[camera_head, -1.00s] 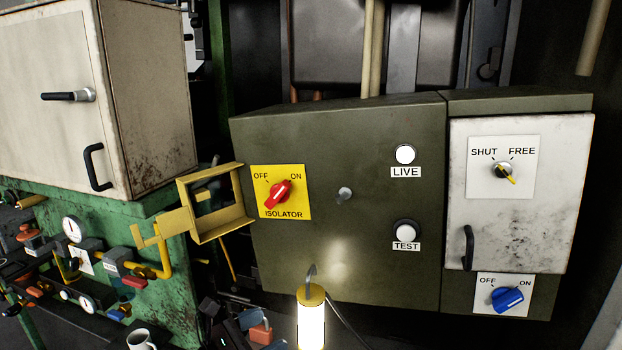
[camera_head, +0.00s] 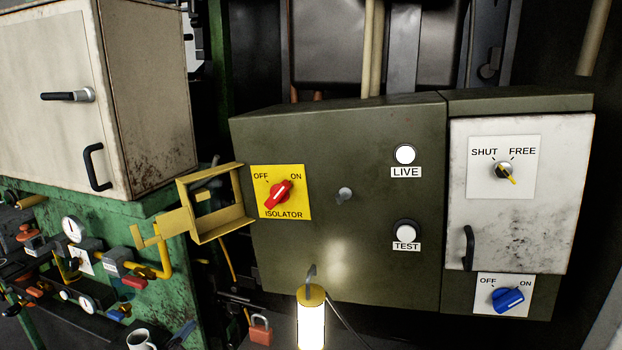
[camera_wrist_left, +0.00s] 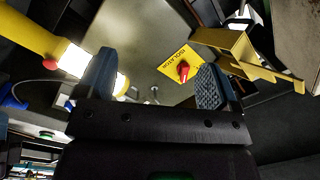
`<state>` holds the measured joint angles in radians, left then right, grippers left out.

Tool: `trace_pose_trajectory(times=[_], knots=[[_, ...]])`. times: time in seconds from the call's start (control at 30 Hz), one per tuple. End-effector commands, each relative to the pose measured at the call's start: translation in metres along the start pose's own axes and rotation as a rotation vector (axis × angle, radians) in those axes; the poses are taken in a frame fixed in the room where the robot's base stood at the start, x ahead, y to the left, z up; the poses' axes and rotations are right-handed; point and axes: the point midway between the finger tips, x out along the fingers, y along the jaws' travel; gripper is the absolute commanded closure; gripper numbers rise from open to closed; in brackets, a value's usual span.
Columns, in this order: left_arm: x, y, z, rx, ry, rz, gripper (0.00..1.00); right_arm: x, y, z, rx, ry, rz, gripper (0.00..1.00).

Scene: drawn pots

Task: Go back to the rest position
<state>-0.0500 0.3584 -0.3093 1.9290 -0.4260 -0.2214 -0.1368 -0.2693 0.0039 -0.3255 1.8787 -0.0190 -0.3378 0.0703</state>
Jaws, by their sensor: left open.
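My left gripper (camera_wrist_left: 155,82) is open in the left wrist view, with nothing between its two blue-grey fingers. In the head view only a small blue-grey part, seemingly of it, shows at the bottom edge, left of the red padlock. The isolator's red knob (camera_head: 278,194) sits on a yellow plate (camera_head: 300,208), its handle slanting up toward ON; it also shows beyond the fingers in the left wrist view (camera_wrist_left: 183,70). The yellow hinged guard (camera_head: 222,226) stands swung open left of the plate. My right gripper is in neither view.
A lit yellow lamp (camera_head: 311,318) stands before the olive cabinet (camera_head: 350,245). A red padlock (camera_head: 261,329) is low beside it. A green bench (camera_head: 170,290) with gauges and a white mug (camera_head: 140,340) is at left. A white door (camera_head: 520,235) is shut at right.

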Motion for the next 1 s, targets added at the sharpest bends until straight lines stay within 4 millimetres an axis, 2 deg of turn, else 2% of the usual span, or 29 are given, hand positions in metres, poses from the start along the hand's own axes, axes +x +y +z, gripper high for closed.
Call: trace_pose_trajectory(times=[0.03,0.1,0.23,0.4,0.53,0.7,1.0], knots=[[-0.018,0.013,0.018,-0.146,-0.075,0.019,0.14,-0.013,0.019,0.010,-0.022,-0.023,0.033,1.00],[-0.042,0.029,0.041,-0.336,-0.173,0.037,0.14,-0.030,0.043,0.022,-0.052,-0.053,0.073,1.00],[-0.091,0.059,0.074,-0.603,-0.334,0.053,0.14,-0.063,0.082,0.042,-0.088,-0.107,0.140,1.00],[-0.157,0.091,0.104,-0.776,-0.488,0.044,0.14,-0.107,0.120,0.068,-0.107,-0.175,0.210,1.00],[-0.197,0.109,0.119,-0.808,-0.575,0.034,0.14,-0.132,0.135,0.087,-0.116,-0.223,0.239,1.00],[-0.224,0.123,0.125,-0.822,-0.629,0.040,0.14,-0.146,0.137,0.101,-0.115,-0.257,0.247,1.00],[-0.228,0.124,0.126,-0.820,-0.636,0.043,0.14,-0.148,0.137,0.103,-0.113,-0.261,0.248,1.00]])
